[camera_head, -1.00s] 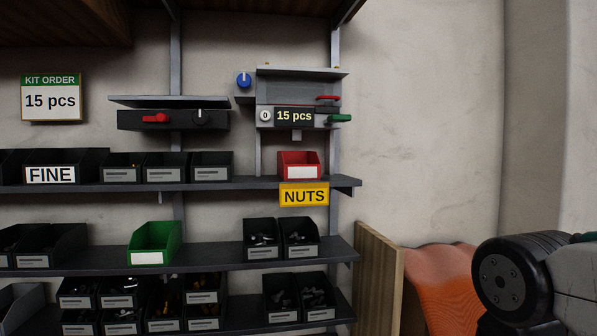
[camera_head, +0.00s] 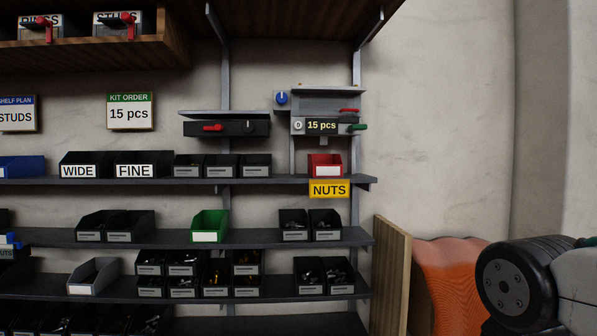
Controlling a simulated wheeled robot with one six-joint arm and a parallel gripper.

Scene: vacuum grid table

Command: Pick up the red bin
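The red bin (camera_head: 325,166) stands upright on the upper shelf (camera_head: 230,180), near its right end, with a blank white label on its front. It sits below a grey dispenser unit (camera_head: 328,110) whose display reads 15 pcs, and above a yellow NUTS sign (camera_head: 329,189). I cannot see what is inside the bin. My gripper is not in view; only part of my arm shows at the lower right, well away from the bin.
A green bin (camera_head: 209,226) and black bins (camera_head: 324,224) stand on the shelf below. Small black bins (camera_head: 221,166) share the red bin's shelf to the left. A wooden panel (camera_head: 391,275) and an orange ribbed surface (camera_head: 447,285) are at the lower right.

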